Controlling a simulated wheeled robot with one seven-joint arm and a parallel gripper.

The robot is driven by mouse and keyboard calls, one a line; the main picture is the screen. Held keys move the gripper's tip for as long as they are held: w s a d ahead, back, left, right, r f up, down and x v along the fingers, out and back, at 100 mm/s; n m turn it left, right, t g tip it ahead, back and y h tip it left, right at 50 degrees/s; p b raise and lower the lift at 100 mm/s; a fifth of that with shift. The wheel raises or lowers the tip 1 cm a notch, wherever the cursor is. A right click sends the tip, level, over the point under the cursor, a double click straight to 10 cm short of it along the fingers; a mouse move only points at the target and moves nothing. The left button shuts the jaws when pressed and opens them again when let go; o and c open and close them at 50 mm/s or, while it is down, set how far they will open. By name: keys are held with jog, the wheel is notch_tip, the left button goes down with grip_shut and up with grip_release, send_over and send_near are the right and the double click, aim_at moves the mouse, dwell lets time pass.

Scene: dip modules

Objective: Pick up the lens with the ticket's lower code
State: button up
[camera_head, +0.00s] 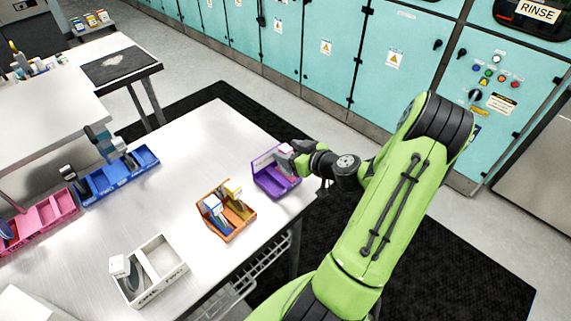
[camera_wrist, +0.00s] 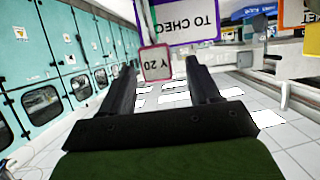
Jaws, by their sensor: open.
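My gripper (camera_head: 298,158) is at the purple tray (camera_head: 268,184) on the table's right end. In the wrist view my gripper (camera_wrist: 161,66) is open, with nothing held. A pink-edged tag (camera_wrist: 156,62) reading "Y 20" upside down shows between the fingertips; I cannot tell whether it touches them. A purple-framed sign (camera_wrist: 188,22) reading "TO CHEC", cut off, is behind it. In the head view, a pink-topped piece (camera_head: 286,150) stands in the purple tray, partly hidden by my gripper. I cannot identify a ticket or read its codes.
The orange tray (camera_head: 237,233) holds blue- and yellow-tagged pieces. A white tray (camera_head: 165,286) stands at the front, with blue trays (camera_head: 88,191) and pink trays (camera_head: 48,222) at the left. The steel table (camera_head: 185,150) is bare between them. Teal cabinets (camera_head: 340,50) line the back.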

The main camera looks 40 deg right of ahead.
jog(key=shift+x, duration=1.2)
jog(key=shift+s, duration=0.15)
jog(key=shift+c, duration=1)
jog(key=shift+d, duration=0.1)
grip_shut()
jog(key=shift+r, duration=0.15)
